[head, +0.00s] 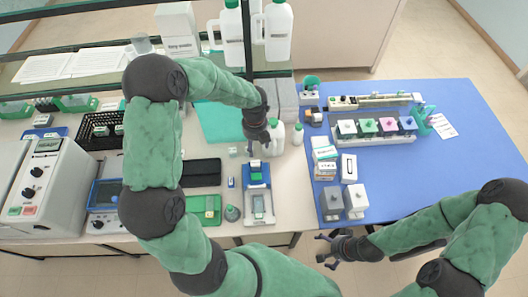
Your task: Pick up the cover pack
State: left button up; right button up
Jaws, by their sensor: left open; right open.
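Several small white packs lie on the blue mat (445,170) near its left edge. One is a flat labelled pack (325,153), with another box (326,170) just in front of it and an upright white box (349,168) with a dark mark beside them. I cannot tell by its label which is the cover pack. My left gripper (258,148) is open and points down above the blue-and-white device (257,205), left of these packs. My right gripper (328,250) is open and empty, off the bench's front edge.
A grey block (331,203) and a white block (356,201) stand at the mat's front left. A staining rack with coloured jars (376,127) stands farther back. White bottles (275,135) stand close to my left gripper. The mat's right half is mostly clear.

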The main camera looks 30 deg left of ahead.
aim_at(255, 163)
pick_arm(q)
jog(key=shift+s+f, duration=1.05)
jog(key=shift+f, duration=0.1)
jog(key=shift+w+a+f, duration=0.1)
jog(key=shift+w+f, duration=0.1)
jog(key=shift+f, duration=0.35)
jog(key=shift+w+f, duration=0.15)
jog(key=shift+f, duration=0.35)
jog(key=shift+w+f, duration=0.2)
jog(key=shift+f, duration=0.1)
jog(key=shift+s+d+f, duration=0.1)
jog(key=shift+s+f, duration=0.1)
jog(key=shift+f, duration=1.1)
jog(key=shift+s+d+f, duration=0.1)
jog(key=shift+s+f, duration=0.05)
jog(key=shift+f, duration=1.1)
jog(key=shift+s, duration=0.1)
pick_arm(e)
jog(key=shift+s+r, duration=0.15)
jog(key=shift+s, duration=0.5)
pick_arm(q)
jog(key=shift+r, duration=0.1)
jog(key=shift+c, duration=0.3)
jog(key=c, duration=1.2)
